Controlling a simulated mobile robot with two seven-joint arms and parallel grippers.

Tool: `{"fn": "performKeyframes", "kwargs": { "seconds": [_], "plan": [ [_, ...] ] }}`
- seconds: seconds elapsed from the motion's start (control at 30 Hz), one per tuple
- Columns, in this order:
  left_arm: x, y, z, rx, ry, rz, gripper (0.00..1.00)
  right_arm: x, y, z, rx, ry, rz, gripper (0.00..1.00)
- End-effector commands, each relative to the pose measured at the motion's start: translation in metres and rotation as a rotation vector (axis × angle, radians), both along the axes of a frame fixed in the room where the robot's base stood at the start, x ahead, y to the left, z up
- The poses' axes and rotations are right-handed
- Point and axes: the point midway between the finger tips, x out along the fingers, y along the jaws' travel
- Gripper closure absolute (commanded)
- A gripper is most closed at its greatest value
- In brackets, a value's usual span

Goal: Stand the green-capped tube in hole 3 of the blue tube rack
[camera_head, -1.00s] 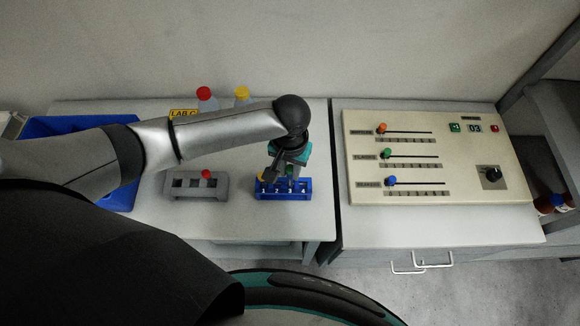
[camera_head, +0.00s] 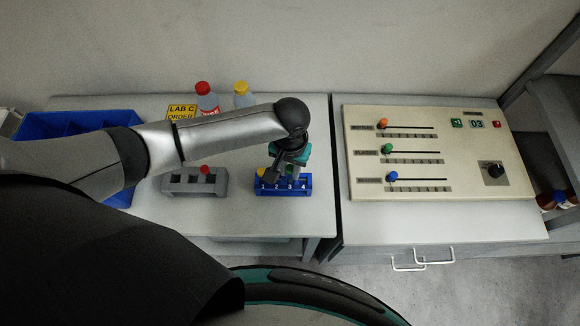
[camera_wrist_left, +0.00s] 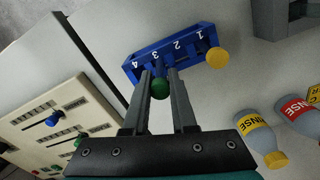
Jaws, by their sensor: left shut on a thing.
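My left gripper (camera_wrist_left: 160,92) is shut on the green-capped tube (camera_wrist_left: 160,88); its green cap shows between the fingers in the left wrist view. In the head view the gripper (camera_head: 284,172) is right over the blue tube rack (camera_head: 286,192). The rack also shows in the left wrist view (camera_wrist_left: 205,37), with holes numbered 1 to 4. The tube lines up with about number 3. Its lower end is hidden, so I cannot tell how deep it sits. A yellow-capped tube (camera_wrist_left: 216,57) stands at hole 1. My right gripper is not in view.
A grey rack with a red-capped tube (camera_head: 205,169) stands left of the blue rack. Bottles with red (camera_head: 203,88) and yellow (camera_head: 241,87) caps stand behind. A blue bin (camera_head: 118,197) is at the left, a control panel (camera_head: 440,195) at the right.

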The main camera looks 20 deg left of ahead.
Motion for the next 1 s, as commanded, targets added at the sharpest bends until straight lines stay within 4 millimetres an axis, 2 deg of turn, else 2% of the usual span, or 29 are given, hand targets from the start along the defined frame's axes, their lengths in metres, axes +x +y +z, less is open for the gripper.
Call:
{"fn": "performKeyframes", "kwargs": {
  "seconds": [0.67,0.7,1.0],
  "plan": [
    [0.0,0.0,-0.018,0.0,0.001,0.0,1.0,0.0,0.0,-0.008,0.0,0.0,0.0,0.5],
    [0.0,0.0,-0.018,0.0,0.0,0.0,0.74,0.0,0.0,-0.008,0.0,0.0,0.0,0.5],
    [0.0,0.0,-0.017,0.0,0.0,0.0,0.4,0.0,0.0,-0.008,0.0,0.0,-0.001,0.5]
  ]
}}
